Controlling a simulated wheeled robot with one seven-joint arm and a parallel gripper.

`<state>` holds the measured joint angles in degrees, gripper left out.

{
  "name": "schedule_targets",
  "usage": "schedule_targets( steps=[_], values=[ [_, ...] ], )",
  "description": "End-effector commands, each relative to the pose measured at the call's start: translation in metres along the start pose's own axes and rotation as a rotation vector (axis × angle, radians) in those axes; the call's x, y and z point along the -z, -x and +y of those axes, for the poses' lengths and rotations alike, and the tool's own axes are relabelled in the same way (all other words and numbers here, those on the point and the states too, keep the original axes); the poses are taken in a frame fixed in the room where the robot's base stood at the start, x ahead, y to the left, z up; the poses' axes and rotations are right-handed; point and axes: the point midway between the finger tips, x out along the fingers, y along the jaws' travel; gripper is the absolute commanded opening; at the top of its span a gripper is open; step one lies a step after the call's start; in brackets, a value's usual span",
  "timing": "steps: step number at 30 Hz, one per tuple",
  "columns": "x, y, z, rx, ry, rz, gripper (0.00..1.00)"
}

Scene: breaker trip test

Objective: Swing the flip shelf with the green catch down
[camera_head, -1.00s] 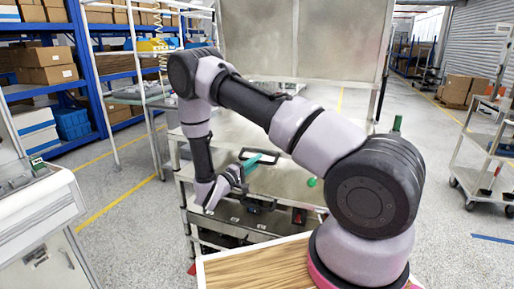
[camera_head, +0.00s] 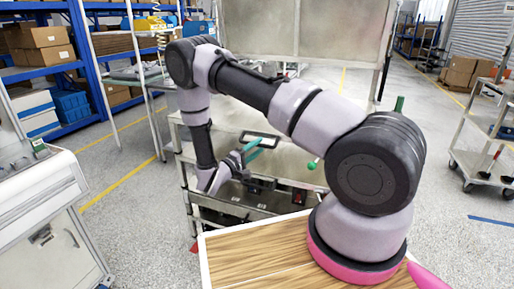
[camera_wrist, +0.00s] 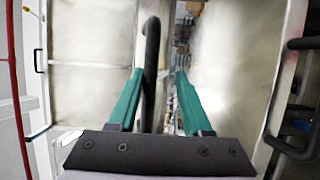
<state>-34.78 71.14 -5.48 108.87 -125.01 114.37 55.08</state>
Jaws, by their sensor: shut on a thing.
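A metal cart (camera_head: 290,170) stands ahead of me, with pale upright metal panels (camera_head: 330,35) behind its top. A small green upright piece (camera_head: 399,104) shows at its right side and a green ball-ended knob (camera_head: 312,165) near its middle. I cannot tell which one is the catch. My gripper (camera_head: 257,152) is low over the cart's left part, its teal fingers near a dark-framed pale opening. In the wrist view, a dark curved bar (camera_wrist: 151,60) runs between the teal fingers of my gripper (camera_wrist: 158,85). The gripped part is partly hidden.
A white cabinet (camera_head: 45,205) stands close at the left. Blue shelving with boxes (camera_head: 40,45) is behind it. A wheeled trolley (camera_head: 485,140) stands at the right. The floor between the cart and that trolley is clear.

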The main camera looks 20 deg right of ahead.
Motion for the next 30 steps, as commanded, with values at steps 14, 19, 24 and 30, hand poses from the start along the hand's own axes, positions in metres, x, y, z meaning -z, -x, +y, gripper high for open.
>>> schedule_targets(
  steps=[14,19,24,30],
  values=[
    [0.002,0.018,0.000,0.002,0.000,0.005,0.32],
    [0.001,0.053,-0.001,0.002,-0.001,0.008,0.32],
    [0.001,0.084,0.000,0.001,-0.001,0.005,0.32],
    [0.000,0.105,0.000,-0.001,-0.001,0.002,0.32]
  ],
)
